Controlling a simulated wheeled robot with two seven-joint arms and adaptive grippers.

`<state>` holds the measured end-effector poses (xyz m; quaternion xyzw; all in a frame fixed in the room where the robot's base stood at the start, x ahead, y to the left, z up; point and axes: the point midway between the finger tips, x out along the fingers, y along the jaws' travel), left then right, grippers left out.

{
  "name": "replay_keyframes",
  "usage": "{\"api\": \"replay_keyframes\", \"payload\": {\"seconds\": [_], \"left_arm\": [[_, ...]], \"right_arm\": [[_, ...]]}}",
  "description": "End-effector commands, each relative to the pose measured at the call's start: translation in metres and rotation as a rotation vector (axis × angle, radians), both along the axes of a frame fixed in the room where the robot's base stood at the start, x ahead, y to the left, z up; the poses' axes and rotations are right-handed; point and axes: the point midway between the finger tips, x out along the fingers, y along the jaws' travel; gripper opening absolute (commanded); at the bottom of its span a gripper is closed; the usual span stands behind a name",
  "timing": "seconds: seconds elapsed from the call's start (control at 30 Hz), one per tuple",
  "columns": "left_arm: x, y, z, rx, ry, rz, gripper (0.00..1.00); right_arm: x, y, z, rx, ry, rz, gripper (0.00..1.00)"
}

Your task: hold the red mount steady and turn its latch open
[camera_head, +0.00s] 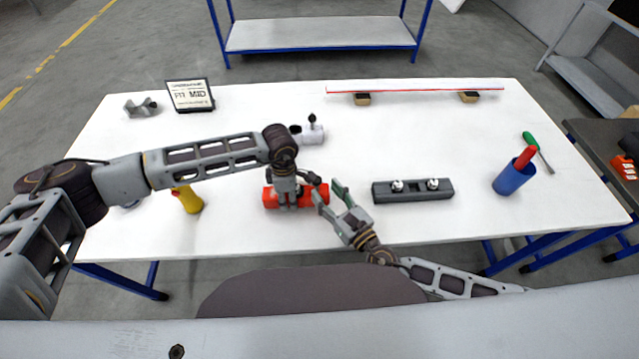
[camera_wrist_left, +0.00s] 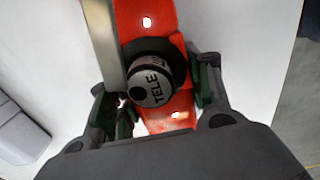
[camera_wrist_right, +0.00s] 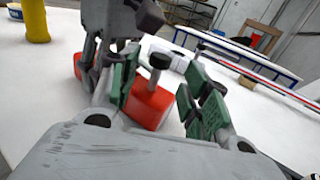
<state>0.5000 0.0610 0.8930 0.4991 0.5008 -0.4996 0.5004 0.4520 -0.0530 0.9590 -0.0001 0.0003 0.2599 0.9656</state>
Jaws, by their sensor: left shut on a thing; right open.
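The red mount (camera_head: 271,197) lies on the white table, below the end of my left arm. My left gripper (camera_head: 287,203) points down and is shut on it. The left wrist view shows the red mount (camera_wrist_left: 145,17) with a dark ring and a grey round cap (camera_wrist_left: 150,86) between the fingers. My right gripper (camera_head: 334,199) is open at the mount's right end. In the right wrist view the red mount (camera_wrist_right: 150,108) lies beyond the open fingers, and a black knob on a metal stem, apparently its latch (camera_wrist_right: 158,62), shows between them. The knob looks untouched. My left gripper hides part of the mount.
A white cylinder (camera_head: 312,134) with a black knob stands behind the mount. A dark grey block (camera_head: 412,196) with two pale fittings lies to the right. A blue cup (camera_head: 510,181) and a yellow object (camera_head: 188,200) stand farther out. A red-edged bar (camera_head: 415,90) lies at the back.

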Motion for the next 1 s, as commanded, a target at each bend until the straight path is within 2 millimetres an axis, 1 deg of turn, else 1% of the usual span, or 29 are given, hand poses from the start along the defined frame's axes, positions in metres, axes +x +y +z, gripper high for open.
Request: {"api": "replay_keyframes", "payload": {"seconds": [0.1,0.33,0.53,0.83,1.0], "left_arm": [[0.0,0.0,0.0,-0.001,-0.001,0.0,0.32],[0.0,0.0,0.0,0.0,-0.001,0.0,0.32],[0.0,0.0,0.0,0.0,-0.001,0.0,0.32],[0.0,0.0,0.0,0.0,0.0,0.0,0.32],[0.0,0.0,0.0,0.0,0.0,0.0,0.32]], "right_arm": [[0.012,0.007,0.001,0.002,-0.003,0.0,0.47],[0.03,0.017,0.0,0.0,-0.001,0.0,0.47],[0.036,0.021,0.0,0.001,-0.001,0.0,0.47],[0.037,0.021,0.0,0.0,0.0,0.0,0.47],[0.037,0.021,0.0,0.0,0.0,0.0,0.26]]}}
